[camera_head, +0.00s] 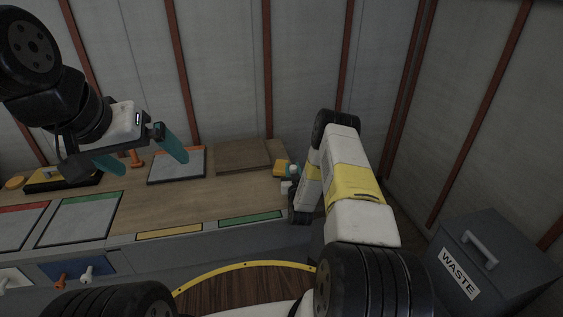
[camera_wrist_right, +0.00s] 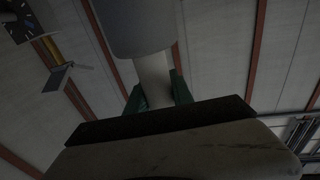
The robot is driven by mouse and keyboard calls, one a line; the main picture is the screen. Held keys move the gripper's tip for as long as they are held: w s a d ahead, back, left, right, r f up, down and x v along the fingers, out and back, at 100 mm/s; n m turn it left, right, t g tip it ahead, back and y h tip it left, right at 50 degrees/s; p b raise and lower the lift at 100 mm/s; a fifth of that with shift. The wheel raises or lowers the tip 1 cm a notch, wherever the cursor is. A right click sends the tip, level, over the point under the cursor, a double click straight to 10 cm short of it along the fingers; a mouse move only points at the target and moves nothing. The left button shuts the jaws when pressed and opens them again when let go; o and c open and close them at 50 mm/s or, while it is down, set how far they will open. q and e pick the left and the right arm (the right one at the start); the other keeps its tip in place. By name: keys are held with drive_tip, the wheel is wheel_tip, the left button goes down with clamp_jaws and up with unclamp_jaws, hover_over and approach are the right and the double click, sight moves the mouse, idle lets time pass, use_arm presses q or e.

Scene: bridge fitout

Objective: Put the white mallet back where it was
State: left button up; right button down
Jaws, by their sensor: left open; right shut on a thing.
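In the right wrist view, the white mallet (camera_wrist_right: 154,75) shows as a broad pale head above a narrower white handle. The green fingers of my right gripper (camera_wrist_right: 160,88) are shut on the handle. In the head view my right arm bends down at the worktop's right end, and its gripper is mostly hidden behind the arm. A small white part and a teal part show there; I cannot tell whether the white part is the mallet. My left gripper (camera_head: 140,153) is open and empty above the worktop, its teal fingers wide apart.
The wooden worktop (camera_head: 190,205) carries a grey mat with an orange edge (camera_head: 177,168), a brown board (camera_head: 243,156), an orange tool (camera_head: 136,160) and a yellow item (camera_head: 281,168). A blue tray (camera_head: 75,268) with small orange and white pieces is lower left. A waste bin (camera_head: 490,255) stands right.

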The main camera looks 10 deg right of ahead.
drive_tip(key=w+f, duration=0.1)
drive_tip(key=f, duration=0.1)
drive_tip(key=w+f, duration=0.1)
drive_tip(key=shift+w+a+f, duration=0.1)
drive_tip(key=shift+w+f, duration=0.2)
drive_tip(key=shift+f, duration=0.05)
drive_tip(key=shift+f, duration=0.15)
drive_tip(key=c, duration=1.1)
unclamp_jaws()
